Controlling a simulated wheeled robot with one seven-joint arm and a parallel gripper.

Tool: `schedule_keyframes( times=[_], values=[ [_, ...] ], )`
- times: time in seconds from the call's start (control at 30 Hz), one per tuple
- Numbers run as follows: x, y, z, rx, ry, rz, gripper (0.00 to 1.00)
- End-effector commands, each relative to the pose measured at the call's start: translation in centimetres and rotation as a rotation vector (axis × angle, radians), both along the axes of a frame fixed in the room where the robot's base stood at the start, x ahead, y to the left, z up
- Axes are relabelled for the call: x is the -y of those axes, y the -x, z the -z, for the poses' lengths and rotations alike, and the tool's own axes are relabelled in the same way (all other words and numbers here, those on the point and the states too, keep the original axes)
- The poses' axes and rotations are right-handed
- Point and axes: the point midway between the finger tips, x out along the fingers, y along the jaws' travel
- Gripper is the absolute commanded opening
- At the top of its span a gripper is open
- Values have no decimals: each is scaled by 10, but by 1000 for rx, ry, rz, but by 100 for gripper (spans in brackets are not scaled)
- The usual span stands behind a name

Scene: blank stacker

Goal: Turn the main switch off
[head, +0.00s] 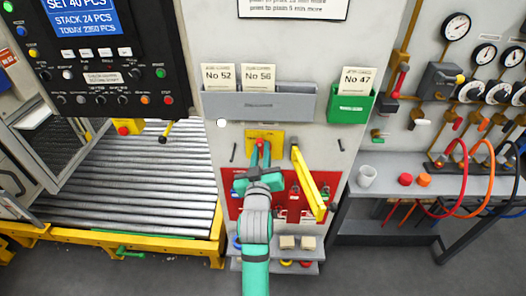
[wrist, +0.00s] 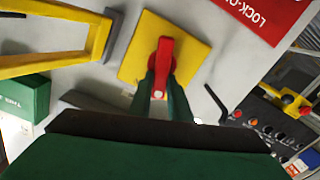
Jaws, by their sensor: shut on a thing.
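The main switch is a red handle (wrist: 165,58) on a square yellow plate (head: 278,136), fixed to the grey panel below the card holders. The yellow plate also shows in the wrist view (wrist: 137,52), with the handle pointing from its middle towards my gripper. My gripper (head: 261,157) is at the plate, its green fingers shut on the red handle from both sides. The fingertips show in the wrist view (wrist: 163,88). The fingers cover part of the handle's lower sides.
A yellow bar-like frame (head: 311,184) sticks out close to the right of my gripper. A red lock-out board (head: 279,207) is below the switch, partly behind my arm. Grey (head: 258,106) and green (head: 350,108) card holders hang above. A roller conveyor (head: 140,187) lies left.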

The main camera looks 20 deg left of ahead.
Motion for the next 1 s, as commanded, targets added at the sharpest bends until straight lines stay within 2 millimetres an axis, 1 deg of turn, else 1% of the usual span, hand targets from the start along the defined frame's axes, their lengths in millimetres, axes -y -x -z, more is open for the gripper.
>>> schedule_keyframes(
  times=[1.0],
  values=[
    [-11, 3, 15, 261, 916, 3, 0]
  ],
)
